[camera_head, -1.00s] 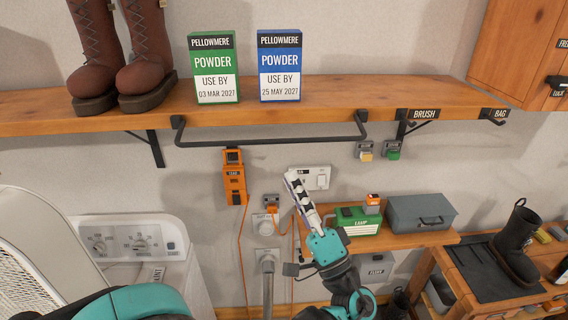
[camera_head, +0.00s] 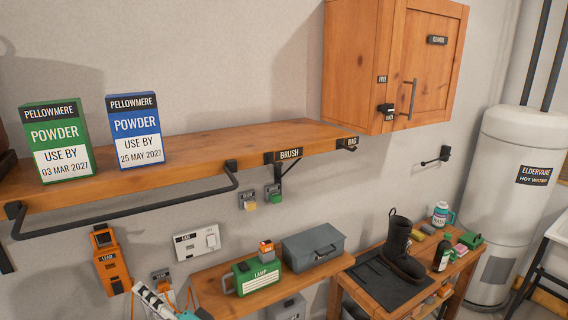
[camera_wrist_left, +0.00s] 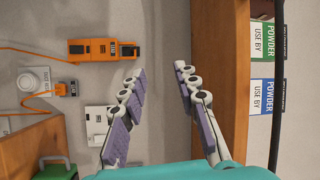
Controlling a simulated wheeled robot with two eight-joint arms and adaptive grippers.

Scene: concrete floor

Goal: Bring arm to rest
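My left gripper (camera_head: 155,300) shows only in part at the bottom left of the head view, in front of the wall below the shelf. In the left wrist view its two grey-padded fingers (camera_wrist_left: 158,80) stand apart with nothing between them, so it is open and empty. The wall lies behind the fingers, and the shelf edge is right of them. The rest of the left arm is mostly cut off by the frame's lower edge. My right gripper is in neither view.
A wooden shelf (camera_head: 215,145) with a black rail (camera_head: 130,208) carries a green powder box (camera_head: 57,140) and a blue one (camera_head: 136,130). An orange device (camera_head: 111,262) hangs on the wall. A green lamp case (camera_head: 256,277) and grey toolbox (camera_head: 313,247) stand on a lower shelf.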

